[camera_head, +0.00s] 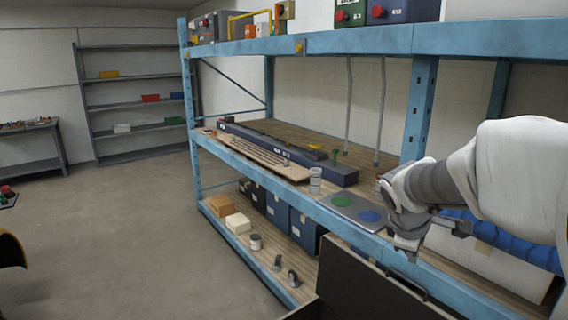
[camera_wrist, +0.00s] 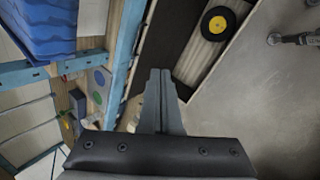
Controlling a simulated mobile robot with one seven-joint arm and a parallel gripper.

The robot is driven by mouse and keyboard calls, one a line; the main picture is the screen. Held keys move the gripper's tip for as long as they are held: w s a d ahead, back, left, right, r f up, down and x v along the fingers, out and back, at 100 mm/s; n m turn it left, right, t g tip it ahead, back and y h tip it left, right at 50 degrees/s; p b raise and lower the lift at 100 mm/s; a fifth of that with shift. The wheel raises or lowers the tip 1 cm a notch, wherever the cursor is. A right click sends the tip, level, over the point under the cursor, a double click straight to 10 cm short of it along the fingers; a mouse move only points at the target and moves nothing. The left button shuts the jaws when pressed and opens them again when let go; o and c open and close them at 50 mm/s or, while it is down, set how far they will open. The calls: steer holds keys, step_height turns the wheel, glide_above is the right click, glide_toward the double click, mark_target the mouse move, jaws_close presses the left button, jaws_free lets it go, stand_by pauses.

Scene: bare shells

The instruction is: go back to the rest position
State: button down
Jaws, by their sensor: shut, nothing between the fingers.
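My gripper (camera_head: 405,248) hangs at the right of the head view, in front of the blue shelving rack's middle shelf, with its fingers pointing down. In the wrist view my gripper (camera_wrist: 160,75) shows its two grey fingers together, with nothing between them. Below the fingers lies the edge of a dark open case or lid (camera_head: 370,285).
The blue rack (camera_head: 420,105) fills the right side. Its middle shelf holds a long dark blue bar (camera_head: 290,153), a slatted wooden board (camera_head: 262,157) and a small jar (camera_head: 315,181). Boxes stand on the lower shelf. The grey floor (camera_head: 120,230) at left is mostly open.

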steer(key=s+a+m+y, duration=0.1)
steer(key=s+a+m, duration=0.2)
steer(key=s, duration=0.4)
steer(key=s+a+r+m+y, duration=0.1)
steer(key=s+a+m+y, duration=0.1)
steer(key=s+a+m, duration=0.2)
steer(key=s+a+r+m+t+y, duration=0.1)
steer(key=s+a+m, duration=0.2)
steer(key=s, duration=0.7)
steer(key=shift+s+a+m, duration=0.25)
steer(key=shift+a+m, duration=0.15)
steer(key=shift+a, duration=0.7)
steer(key=shift+d+r, duration=0.15)
steer(key=shift+d, duration=0.1)
